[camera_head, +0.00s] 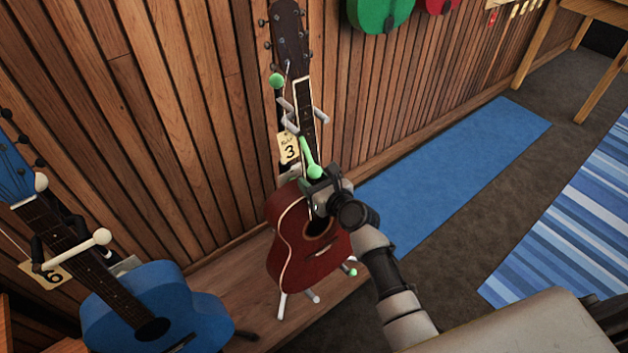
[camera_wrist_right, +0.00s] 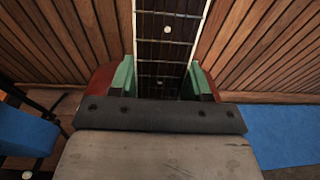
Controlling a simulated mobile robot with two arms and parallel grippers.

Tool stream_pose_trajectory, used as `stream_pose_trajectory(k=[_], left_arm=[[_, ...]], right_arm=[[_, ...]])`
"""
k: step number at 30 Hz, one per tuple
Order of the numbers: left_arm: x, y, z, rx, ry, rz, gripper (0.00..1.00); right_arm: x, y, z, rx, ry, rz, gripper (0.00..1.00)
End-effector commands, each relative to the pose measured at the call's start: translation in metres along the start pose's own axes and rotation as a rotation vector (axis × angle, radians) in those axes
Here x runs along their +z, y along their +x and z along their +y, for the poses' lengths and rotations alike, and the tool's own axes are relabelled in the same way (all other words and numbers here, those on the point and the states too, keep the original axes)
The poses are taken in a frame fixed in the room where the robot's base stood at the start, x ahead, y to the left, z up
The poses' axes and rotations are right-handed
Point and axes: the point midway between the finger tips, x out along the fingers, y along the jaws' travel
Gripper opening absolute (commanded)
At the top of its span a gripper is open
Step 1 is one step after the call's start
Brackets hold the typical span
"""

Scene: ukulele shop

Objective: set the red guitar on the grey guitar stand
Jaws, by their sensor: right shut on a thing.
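The red guitar (camera_head: 290,245) is upright, slightly tilted, in front of the wood-slat wall, neck up and dark headstock at the top. My right gripper (camera_head: 322,190) is shut on its neck, just above the body. In the right wrist view the green fingers of my right gripper (camera_wrist_right: 161,82) sit on both sides of the fretted neck (camera_wrist_right: 168,45). The grey guitar stand (camera_head: 282,304), with green tips and a "3" tag, is behind and below the guitar, partly hidden by it. I cannot tell whether the guitar's body touches its lower supports. My left gripper is not in view.
A blue guitar (camera_head: 160,305) stands at the lower left on another stand, by a tag. A blue mat (camera_head: 460,170) and a striped rug (camera_head: 570,220) lie on the floor at right. A green instrument (camera_head: 382,12) hangs on the wall. A wooden table (camera_head: 545,50) is at upper right.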

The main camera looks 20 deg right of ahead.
Motion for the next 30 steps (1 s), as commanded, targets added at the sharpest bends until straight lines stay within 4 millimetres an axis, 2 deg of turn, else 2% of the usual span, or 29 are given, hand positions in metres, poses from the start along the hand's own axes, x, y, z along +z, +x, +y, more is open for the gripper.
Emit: stream_pose_trajectory(k=[2, 3, 9, 20, 25, 30], left_arm=[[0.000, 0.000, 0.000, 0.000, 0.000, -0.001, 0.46], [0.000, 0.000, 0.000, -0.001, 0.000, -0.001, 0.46], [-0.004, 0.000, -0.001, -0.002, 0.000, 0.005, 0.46], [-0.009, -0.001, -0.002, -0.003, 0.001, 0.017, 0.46], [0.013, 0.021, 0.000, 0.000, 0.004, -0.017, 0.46], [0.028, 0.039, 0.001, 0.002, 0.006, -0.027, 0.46]], right_arm=[[0.005, 0.001, -0.001, -0.002, -0.001, -0.011, 0.00], [0.005, 0.001, -0.001, -0.002, -0.001, -0.011, 0.49], [0.003, 0.000, 0.000, -0.001, 0.000, -0.006, 0.77], [-0.003, -0.007, 0.000, 0.001, 0.001, 0.007, 0.77], [0.000, -0.031, 0.000, -0.001, 0.001, 0.004, 0.77], [0.001, -0.068, 0.000, -0.001, 0.000, 0.002, 0.77]])
